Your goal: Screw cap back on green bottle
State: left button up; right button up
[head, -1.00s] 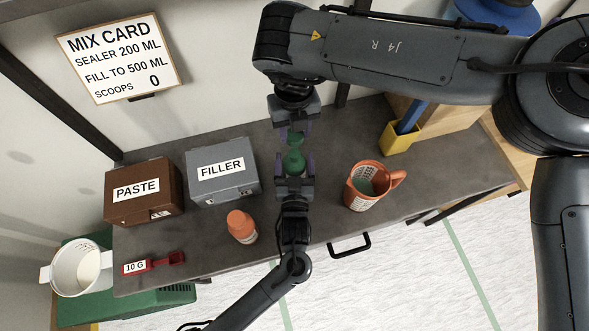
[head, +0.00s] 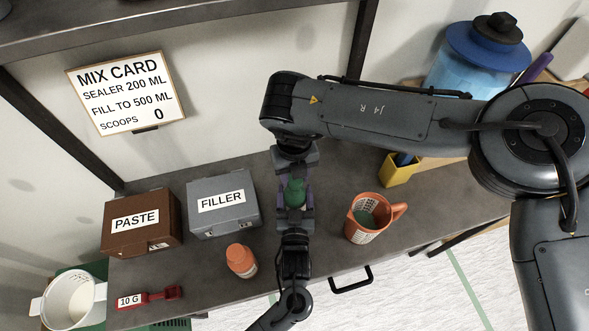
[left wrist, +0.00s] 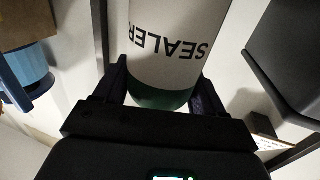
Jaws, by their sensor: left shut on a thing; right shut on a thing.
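The green bottle (head: 294,197) is upright above the bench's middle. In the left wrist view, its white label reading SEALER (left wrist: 175,40) appears upside down, with a green part between my fingers. My left gripper (head: 295,212), coming from below in the head view, is shut on the bottle. My right gripper (head: 294,179) reaches in from behind and above and is shut on the small green cap (head: 295,182) at the bottle's top. The cap is at or touching the neck; the fingers partly hide it, and I cannot tell whether it is threaded on.
An orange measuring jug (head: 366,222) stands right of the bottle, an orange bottle (head: 241,260) to its left. A yellow holder (head: 398,170) stands at the right.

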aim_at(295, 200)
jog(key=shift+f, duration=0.1)
dwell(0.5)
jog(key=shift+f, duration=0.8)
jog(key=shift+f, duration=0.6)
